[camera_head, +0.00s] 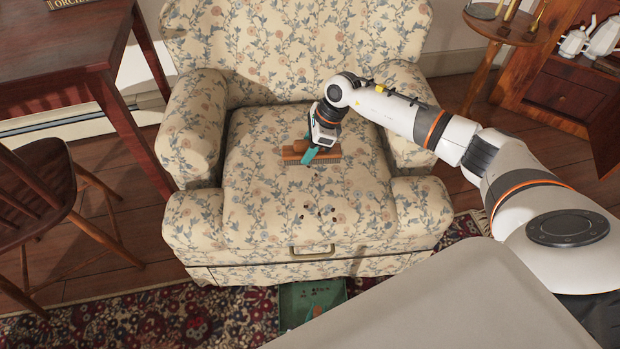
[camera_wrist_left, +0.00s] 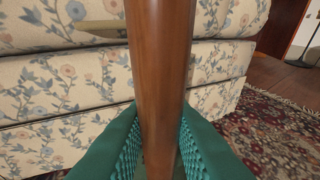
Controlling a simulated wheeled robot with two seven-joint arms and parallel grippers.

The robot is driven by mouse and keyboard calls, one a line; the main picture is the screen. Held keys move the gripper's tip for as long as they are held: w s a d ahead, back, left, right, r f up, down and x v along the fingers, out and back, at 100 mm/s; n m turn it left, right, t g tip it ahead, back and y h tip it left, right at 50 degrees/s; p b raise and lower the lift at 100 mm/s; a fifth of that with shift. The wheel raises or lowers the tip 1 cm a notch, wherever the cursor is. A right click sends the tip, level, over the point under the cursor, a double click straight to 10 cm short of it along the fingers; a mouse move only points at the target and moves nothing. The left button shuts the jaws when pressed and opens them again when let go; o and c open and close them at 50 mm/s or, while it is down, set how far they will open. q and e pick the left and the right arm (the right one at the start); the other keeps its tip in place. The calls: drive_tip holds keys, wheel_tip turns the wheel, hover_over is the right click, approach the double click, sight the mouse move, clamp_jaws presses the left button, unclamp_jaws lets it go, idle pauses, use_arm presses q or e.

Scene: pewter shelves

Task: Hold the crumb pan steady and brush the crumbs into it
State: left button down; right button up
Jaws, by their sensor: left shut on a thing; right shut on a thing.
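A brush (camera_head: 325,158) with a wooden back and dark bristles rests on the seat of the floral armchair (camera_head: 258,195). My right gripper (camera_head: 309,155), with green fingers, is shut on it. Several dark crumbs (camera_head: 332,209) are scattered on the seat in front of the brush. The green crumb pan (camera_head: 312,298) is low in front of the chair, partly hidden by my body; a few dark specks show on it. In the left wrist view my left gripper (camera_wrist_left: 160,112) is shut on an upright brown wooden handle (camera_wrist_left: 160,50). My left gripper is hidden in the head view.
A wooden table (camera_head: 80,45) and a chair (camera_head: 35,200) stand at left. A small round table (camera_head: 500,28) and a cabinet (camera_head: 565,90) are at right. A patterned rug (camera_head: 190,318) covers the floor in front.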

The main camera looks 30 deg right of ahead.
drive_tip(key=w+d, duration=0.3)
drive_tip(key=w, duration=0.2)
drive_tip(key=shift+a+f, duration=0.1)
drive_tip(key=shift+f, duration=2.7)
drive_tip(key=shift+f, duration=0.35)
